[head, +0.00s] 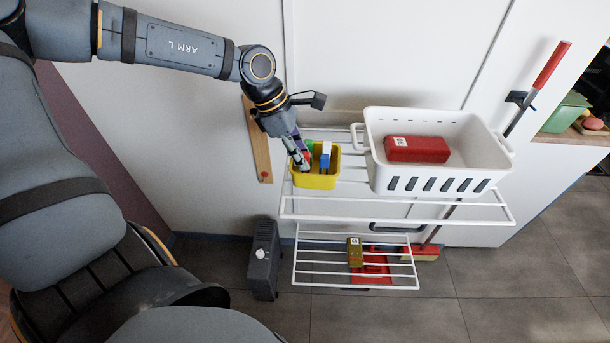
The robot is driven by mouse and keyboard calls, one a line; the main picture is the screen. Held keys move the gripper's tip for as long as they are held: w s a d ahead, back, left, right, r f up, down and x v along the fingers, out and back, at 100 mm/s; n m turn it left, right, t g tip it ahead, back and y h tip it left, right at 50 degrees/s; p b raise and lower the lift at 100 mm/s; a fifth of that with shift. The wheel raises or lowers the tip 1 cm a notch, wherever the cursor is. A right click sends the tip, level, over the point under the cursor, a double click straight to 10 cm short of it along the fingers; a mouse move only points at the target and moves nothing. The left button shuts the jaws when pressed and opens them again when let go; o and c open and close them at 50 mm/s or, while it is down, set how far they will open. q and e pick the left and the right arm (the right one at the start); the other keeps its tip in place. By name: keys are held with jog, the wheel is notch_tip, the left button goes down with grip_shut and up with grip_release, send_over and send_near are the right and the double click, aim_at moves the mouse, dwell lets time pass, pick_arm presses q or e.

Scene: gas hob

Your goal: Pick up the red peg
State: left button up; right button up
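A small yellow bin (318,181) stands on the left part of the upper white wire shelf. Upright pegs show in it: a blue and white one (326,156) and a green one (309,145). A small patch of red, likely the red peg (306,156), shows right beside my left fingertips and is mostly hidden by them. My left gripper (301,160) points down into the bin from the upper left, with its tips at the bin's left side. I cannot tell whether the fingers are apart or closed on the peg. My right gripper is not in view.
A white basket (430,184) with a red box (417,149) stands right of the bin. A lower wire rack (312,272) holds a small gold-coloured box (355,252). A wooden strip (258,146) hangs on the wall behind. A dark grey canister (264,260) stands on the floor.

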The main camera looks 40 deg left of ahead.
pick_arm(q)
jog(key=shift+x, duration=1)
jog(key=shift+w, duration=0.1)
jog(key=shift+c, duration=0.3)
grip_shut()
jog(key=shift+r, duration=0.15)
